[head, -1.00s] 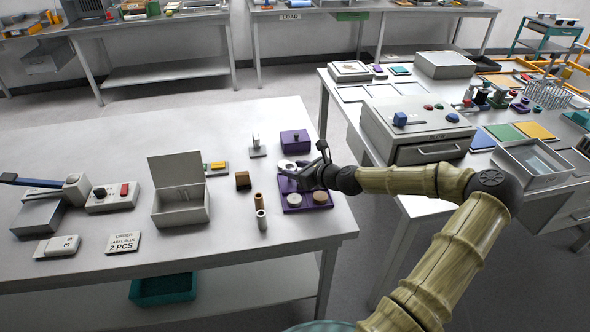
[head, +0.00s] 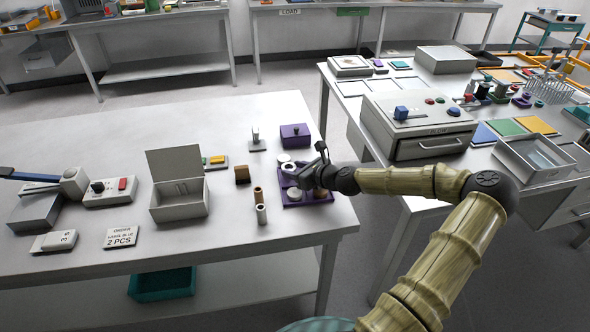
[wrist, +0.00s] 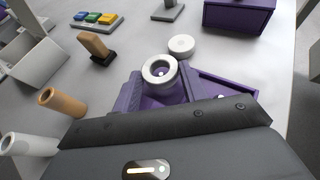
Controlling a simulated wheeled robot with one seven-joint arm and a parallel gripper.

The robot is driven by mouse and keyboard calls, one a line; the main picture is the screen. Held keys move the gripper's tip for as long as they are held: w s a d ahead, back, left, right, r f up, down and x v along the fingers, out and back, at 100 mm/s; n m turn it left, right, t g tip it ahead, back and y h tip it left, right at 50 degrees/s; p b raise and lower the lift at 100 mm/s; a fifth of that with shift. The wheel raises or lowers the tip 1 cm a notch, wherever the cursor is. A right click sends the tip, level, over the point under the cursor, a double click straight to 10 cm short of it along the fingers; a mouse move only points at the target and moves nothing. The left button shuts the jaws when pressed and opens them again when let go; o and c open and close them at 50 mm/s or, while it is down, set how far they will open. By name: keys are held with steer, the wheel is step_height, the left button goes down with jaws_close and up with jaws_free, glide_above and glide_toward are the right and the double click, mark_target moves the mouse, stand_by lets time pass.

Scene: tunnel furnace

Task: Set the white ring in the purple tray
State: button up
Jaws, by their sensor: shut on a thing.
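My gripper (head: 292,171) is shut on a pale, white-grey ring, which shows between the fingertips in the wrist view (wrist: 149,77). The ring lies flat, hole upward, over the far left part of the purple tray (head: 308,203). I cannot tell its height above the tray, whose right rim shows in the wrist view (wrist: 235,89). In the head view a white disc (head: 293,194) and a tan disc (head: 320,193), partly hidden by my gripper, sit in the tray's near part. Another white disc (head: 284,158) lies on the table just beyond the tray.
A purple box (head: 295,137) stands behind the tray. A brown block (head: 242,174) and two upright tubes, tan (head: 258,196) and white (head: 262,215), stand to the left. An open grey box (head: 180,205) is farther left. The table's right edge is close to the tray.

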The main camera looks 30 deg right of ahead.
steer(key=shift+s+f, duration=0.15)
steer(key=shift+f, duration=0.05)
stand_by(0.6)
steer(key=o, duration=1.4)
steer(key=shift+c, duration=0.2)
steer(key=shift+r+p, duration=0.1)
steer(key=shift+p, duration=0.2)
step_height(320, 180, up, 7)
steer(key=p, duration=0.6)
steer(key=shift+p, duration=0.3)
